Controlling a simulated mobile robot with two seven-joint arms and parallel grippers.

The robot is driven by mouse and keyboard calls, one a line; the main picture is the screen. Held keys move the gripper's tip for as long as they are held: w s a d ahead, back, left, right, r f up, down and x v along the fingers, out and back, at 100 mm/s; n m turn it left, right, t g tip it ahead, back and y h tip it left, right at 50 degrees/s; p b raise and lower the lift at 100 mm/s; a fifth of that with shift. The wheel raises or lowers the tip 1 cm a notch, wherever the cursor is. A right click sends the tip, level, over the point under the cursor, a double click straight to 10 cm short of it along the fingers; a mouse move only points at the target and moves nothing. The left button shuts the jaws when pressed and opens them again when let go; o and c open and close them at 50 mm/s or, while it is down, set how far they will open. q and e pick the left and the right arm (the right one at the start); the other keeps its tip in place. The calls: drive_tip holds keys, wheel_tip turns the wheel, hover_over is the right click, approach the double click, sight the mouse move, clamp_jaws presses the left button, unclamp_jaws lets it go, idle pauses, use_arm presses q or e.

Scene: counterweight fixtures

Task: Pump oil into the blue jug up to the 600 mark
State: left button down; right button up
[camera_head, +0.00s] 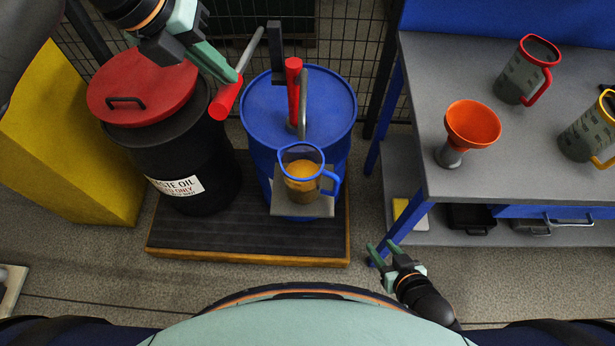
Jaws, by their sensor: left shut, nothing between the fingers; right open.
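The blue jug (301,153), clear with a blue rim and handle, stands upright on a grey shelf (303,206) in front of the blue drum (262,110). Amber oil (302,185) shows inside it; its marks are too small to read. The pump's red body (293,85) and grey spout (302,110) rise from the drum, with the spout reaching down toward the jug. A grey lever (250,50) ends in a red grip (226,98). My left gripper (236,79) is shut and empty at the grip's upper end; contact is unclear. My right gripper (382,250) is open and empty, low right of the jug.
A black waste oil drum (190,150) with a red lid (142,85) stands left. The drums stand on a wood-edged platform (250,236). The grey bench (500,170) at right holds an orange funnel (472,124), a red-handled jug (525,72) and a yellow-handled jug (585,133).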

sight(223, 87)
use_arm(q)
drive_tip(key=shift+f, duration=0.1)
idle(0.3)
drive_tip(key=shift+f+b, duration=2.5)
drive_tip(key=shift+f, duration=2.65)
wheel_tip(223, 87, up, 7)
drive_tip(key=p, duration=0.6)
drive_tip(key=shift+f, duration=0.2)
wheel_tip(223, 87, up, 3)
drive_tip(key=shift+f+b, duration=0.15)
drive_tip(key=shift+b, duration=0.3)
drive_tip(key=shift+r, duration=0.55)
